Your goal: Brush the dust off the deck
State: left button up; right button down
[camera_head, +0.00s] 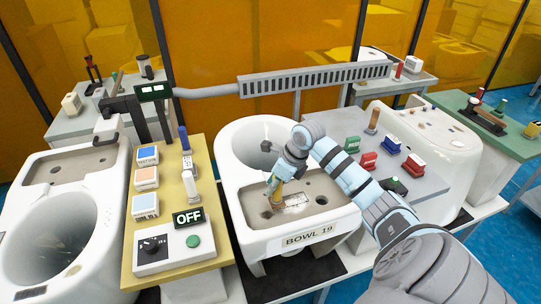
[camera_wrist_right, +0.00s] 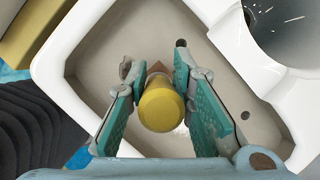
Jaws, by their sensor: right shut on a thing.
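The toilet bowl labelled BOWL 19 (camera_head: 307,238) stands in the middle of the head view. The deck also shows in the right wrist view (camera_wrist_right: 215,75). My right gripper (camera_head: 277,184) is shut on the yellow handle of a brush (camera_wrist_right: 161,110), its teal fingers on both sides. The brush points down at the left part of the deck. Its brown tip is mostly hidden behind the handle, and I cannot tell whether it touches. My left gripper is not in view.
A yellow control panel (camera_head: 127,266) with an OFF sign stands left of the bowl. Another bowl (camera_head: 25,220) is at far left. A slotted grey duct (camera_head: 312,79) runs behind the bowl.

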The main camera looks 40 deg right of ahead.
jog(key=shift+d+r+p, duration=0.15)
jog(key=shift+r+p, duration=0.1)
jog(key=shift+p, duration=0.05)
jog(key=shift+r+p, duration=2.1)
jog(key=shift+r, duration=0.95)
